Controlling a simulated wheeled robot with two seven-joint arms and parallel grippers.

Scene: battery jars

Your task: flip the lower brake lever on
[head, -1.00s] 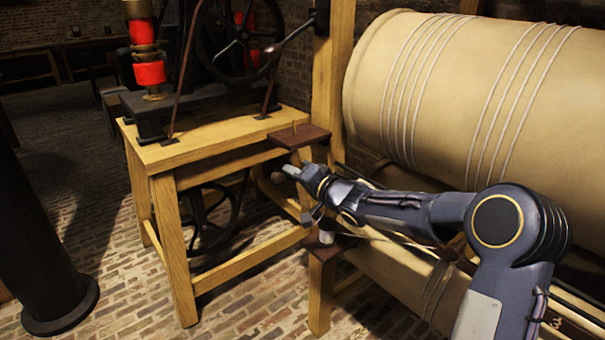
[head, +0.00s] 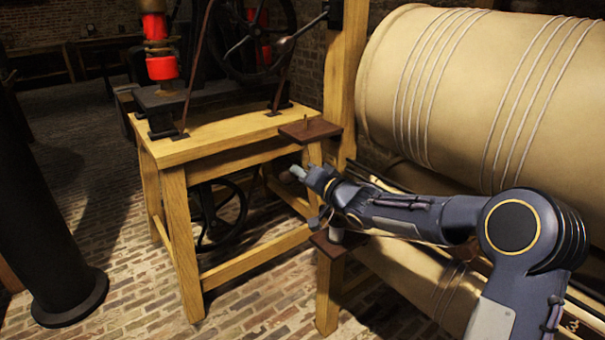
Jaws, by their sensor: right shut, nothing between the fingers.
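My right gripper (head: 299,173) is shut and empty, pointing left in front of the wooden frame, below the upper brown plate (head: 310,131). Just below its wrist a small dark knob on a short rod (head: 315,222) shows, which looks like the end of the lower brake lever. It sits above the lower brown plate (head: 326,245), beside a pale cylinder (head: 336,236). The rest of that lever is hidden behind my forearm, so its position cannot be told. The fingertips appear apart from the knob. An upper lever (head: 283,46) with a round end slants at the top. My left gripper is not in view.
A wooden bench (head: 180,150) carries a dark machine with red parts (head: 162,68) and a spoked wheel (head: 258,35). Large cream rollers (head: 400,60) fill the right, close behind my arm. A dark column (head: 50,220) stands at left. The brick floor (head: 130,320) between is free.

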